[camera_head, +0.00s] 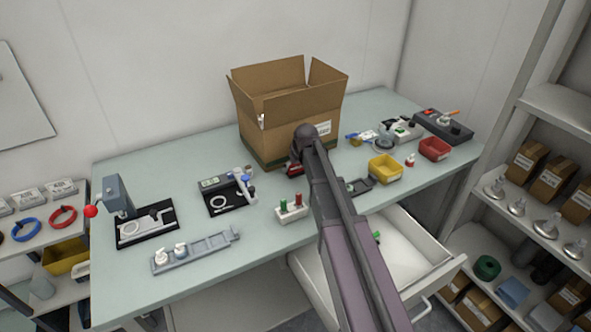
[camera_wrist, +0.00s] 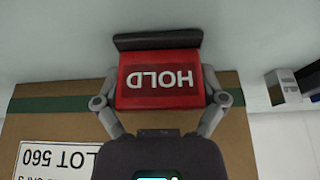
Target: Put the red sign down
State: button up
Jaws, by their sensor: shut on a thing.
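The red sign (camera_wrist: 160,92) reads HOLD, upside down in the wrist view, and has a dark base strip (camera_wrist: 158,41). My gripper (camera_wrist: 160,76) is shut on it, one finger at each side. In the head view a small part of the red sign (camera_head: 294,168) shows beside my wrist, just in front of the cardboard box (camera_head: 262,148); my arm hides the rest. The pale green table top (camera_head: 150,178) lies beneath. I cannot tell whether the base touches it.
The open cardboard box, with a LOT 560 label (camera_wrist: 55,158), stands close to the sign. A white rack (camera_head: 291,211) with small bottles, a black fixture (camera_head: 226,196) and a yellow bin (camera_head: 385,168) are nearby. A drawer (camera_head: 425,275) is open below the front edge.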

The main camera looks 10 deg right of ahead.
jog(key=shift+f, duration=0.15)
jog(key=o, duration=0.8)
jog(key=shift+r, duration=0.2)
jog(key=p+v, duration=1.1)
jog(key=v, duration=0.1)
jog(key=shift+w, duration=0.1)
dwell(0.9)
jog(key=s+m+g, duration=0.1)
jog(key=s, duration=0.7)
jog(key=s+f+m+g+h, duration=0.1)
jog(key=s+g, duration=0.1)
jog(key=s, duration=0.6)
jog(key=s+m+g, duration=0.1)
jog(key=s, duration=0.7)
jog(key=shift+s+d+f+m, duration=0.1)
jog(key=shift+d+f+m, duration=0.1)
jog(key=shift+m, duration=0.1)
